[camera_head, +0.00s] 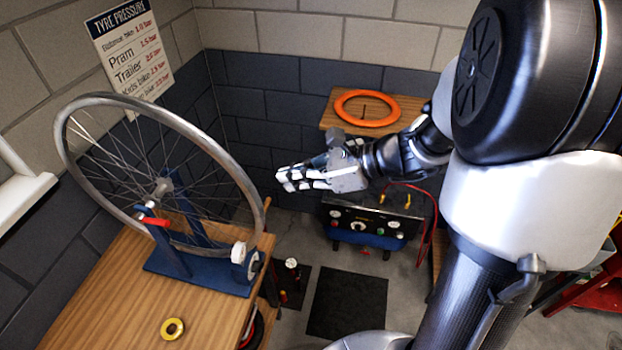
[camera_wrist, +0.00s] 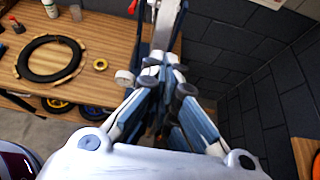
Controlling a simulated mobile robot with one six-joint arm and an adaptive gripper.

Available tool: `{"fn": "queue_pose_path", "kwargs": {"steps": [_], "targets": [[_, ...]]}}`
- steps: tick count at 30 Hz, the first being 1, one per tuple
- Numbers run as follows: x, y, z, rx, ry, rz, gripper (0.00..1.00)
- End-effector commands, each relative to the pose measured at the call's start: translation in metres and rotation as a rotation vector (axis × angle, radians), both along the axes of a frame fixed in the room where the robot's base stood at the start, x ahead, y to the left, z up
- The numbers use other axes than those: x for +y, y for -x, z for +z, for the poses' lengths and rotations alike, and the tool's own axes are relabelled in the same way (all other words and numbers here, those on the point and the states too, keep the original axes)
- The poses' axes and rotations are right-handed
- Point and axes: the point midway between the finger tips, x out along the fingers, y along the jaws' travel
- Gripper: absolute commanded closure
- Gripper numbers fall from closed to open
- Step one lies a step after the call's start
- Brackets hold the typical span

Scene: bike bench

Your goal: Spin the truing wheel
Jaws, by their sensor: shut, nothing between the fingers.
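The truing wheel (camera_head: 247,186), a grey rim with thin spokes, stands upright in a blue truing stand (camera_head: 205,274) on the wooden bench at the left in the head view. A red lever (camera_head: 156,222) sits by its hub. My gripper (camera_head: 281,179) is shut and empty, to the right of the rim and apart from it, with its fingers pointing left. In the wrist view my gripper (camera_wrist: 166,80) has its fingertips together in front of the stand, part of which they hide. The wheel's rim is hard to make out there.
A yellow tape roll (camera_head: 173,328) lies on the bench (camera_head: 105,300). A black tyre (camera_wrist: 50,60) lies further along it. An orange ring (camera_head: 367,109) lies on a wooden shelf behind my arm. A blue-and-black machine (camera_head: 365,224) stands below my gripper.

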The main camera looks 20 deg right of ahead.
Motion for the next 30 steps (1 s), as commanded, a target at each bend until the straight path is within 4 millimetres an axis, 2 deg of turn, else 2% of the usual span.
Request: {"fn": "queue_pose_path", "kwargs": {"steps": [1,6,17,30], "targets": [[0.006,-0.004,-0.007,0.0,0.001,0.003,1.0],[0.015,-0.011,-0.01,-0.001,0.001,0.0,1.0],[0.016,-0.011,-0.009,-0.001,0.002,0.001,1.0],[0.029,-0.021,-0.01,-0.002,0.001,0.002,1.0]]}}
